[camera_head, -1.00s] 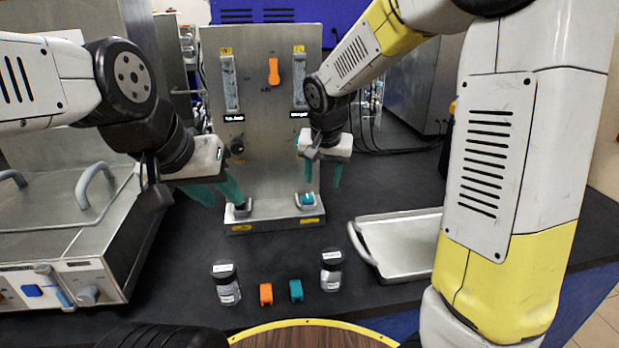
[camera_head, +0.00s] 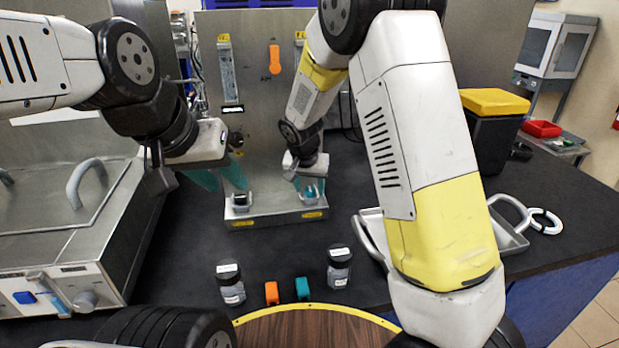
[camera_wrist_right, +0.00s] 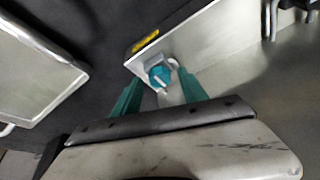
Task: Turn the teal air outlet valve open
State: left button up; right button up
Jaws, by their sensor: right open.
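The teal valve knob (camera_wrist_right: 159,76) sits on a small metal mount on the silver base ledge in the right wrist view. In the head view it shows at the right end of the ledge (camera_head: 311,194), partly covered by my fingers. My right gripper (camera_wrist_right: 160,75) is open, with one teal finger on each side of the knob; I cannot tell whether they touch it. It also shows in the head view (camera_head: 311,188), pointing down. My left gripper (camera_head: 222,178) is open and empty, its teal fingers apart near the ledge's left end.
A left valve mount (camera_head: 240,202) stands close to my left fingers. The steel panel (camera_head: 255,110) rises behind, with an orange knob (camera_head: 275,58). Two jars (camera_head: 230,284) (camera_head: 340,267) and orange and teal clips (camera_head: 272,293) (camera_head: 303,289) stand in front. A metal tray (camera_head: 508,237) lies right.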

jog(key=shift+c, duration=0.4)
grip_shut()
jog(key=shift+n, duration=0.3)
jog(key=n, duration=0.2)
jog(key=n+y, duration=0.1)
jog(key=shift+d+n+y, duration=0.3)
jog(key=shift+n, duration=0.1)
jog(key=n+y, duration=0.1)
jog(key=n, duration=0.3)
jog(key=shift+w+d+n+g+y, duration=0.1)
jog(key=shift+d+n+g+y, duration=0.1)
jog(key=shift+n+g+y, duration=0.15)
jog(key=n+g+y, duration=0.1)
jog(key=n, duration=0.3)
jog(key=shift+w+d, duration=0.1)
jog(key=shift+w, duration=0.05)
jog(key=n+g, duration=0.1)
jog(key=n, duration=0.1)
jog(key=n+g+y, duration=0.1)
jog(key=n, duration=0.1)
jog(key=shift+w+n, duration=0.1)
jog(key=shift+n, duration=0.15)
jog(key=shift+f+n, duration=0.1)
jog(key=shift+n, duration=0.2)
